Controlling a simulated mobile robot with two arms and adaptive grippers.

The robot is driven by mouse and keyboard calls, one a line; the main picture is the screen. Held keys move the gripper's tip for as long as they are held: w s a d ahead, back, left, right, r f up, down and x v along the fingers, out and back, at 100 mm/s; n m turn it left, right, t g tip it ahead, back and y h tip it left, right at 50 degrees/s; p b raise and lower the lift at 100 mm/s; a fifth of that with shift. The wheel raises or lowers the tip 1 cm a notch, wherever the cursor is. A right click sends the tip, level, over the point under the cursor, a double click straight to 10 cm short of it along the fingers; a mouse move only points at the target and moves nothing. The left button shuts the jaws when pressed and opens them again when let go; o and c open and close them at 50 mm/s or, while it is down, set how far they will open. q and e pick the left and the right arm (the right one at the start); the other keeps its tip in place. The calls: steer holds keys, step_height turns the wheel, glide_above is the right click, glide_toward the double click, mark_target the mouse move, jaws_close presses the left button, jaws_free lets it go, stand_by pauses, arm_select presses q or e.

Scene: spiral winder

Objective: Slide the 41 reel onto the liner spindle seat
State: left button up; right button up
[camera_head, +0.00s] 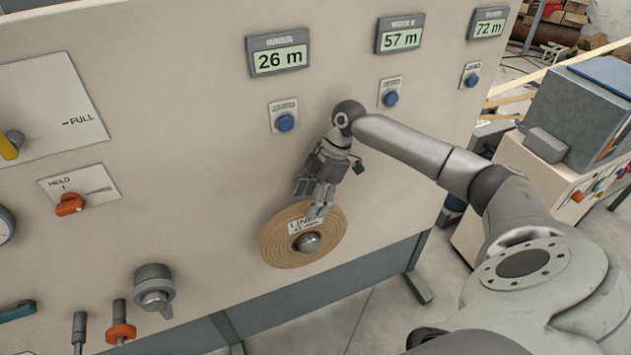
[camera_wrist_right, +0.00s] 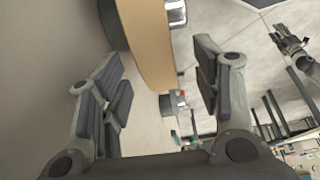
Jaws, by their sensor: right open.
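The tan wound reel (camera_head: 277,241) has a white label reading "LINER" and what looks like "41". It sits flat against or close to the panel, around a round silver spindle nose (camera_head: 307,243); how fully it is seated I cannot tell. My right gripper (camera_head: 318,203) is open at the reel's upper edge, fingers pointing down. In the right wrist view, the reel (camera_wrist_right: 148,40) shows edge-on between the spread fingers of the right gripper (camera_wrist_right: 162,85), with gaps to both.
The cream panel (camera_head: 200,180) carries a 26 m display (camera_head: 279,57) and a blue button (camera_head: 286,123) above the reel. A grey knob (camera_head: 153,287) and an orange switch (camera_head: 70,204) are to the left. A grey machine (camera_head: 585,110) stands at right.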

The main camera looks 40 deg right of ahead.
mark_target(307, 206)
steer(key=x, duration=0.3)
steer(key=shift+w+f, duration=0.1)
steer(key=shift+w, duration=0.05)
steer(key=x, duration=0.2)
steer(key=shift+a+f+p, duration=0.1)
steer(key=shift+f+p, duration=0.15)
steer(key=shift+p, duration=0.15)
steer(key=shift+f, duration=0.15)
steer(key=shift+w, duration=0.1)
steer(key=c, duration=0.5)
arm_select(q)
steer(key=shift+w+r, duration=0.55)
steer(key=shift+r, duration=0.05)
arm_select(e)
jaws_close()
arm_select(q)
steer(key=shift+d, duration=0.1)
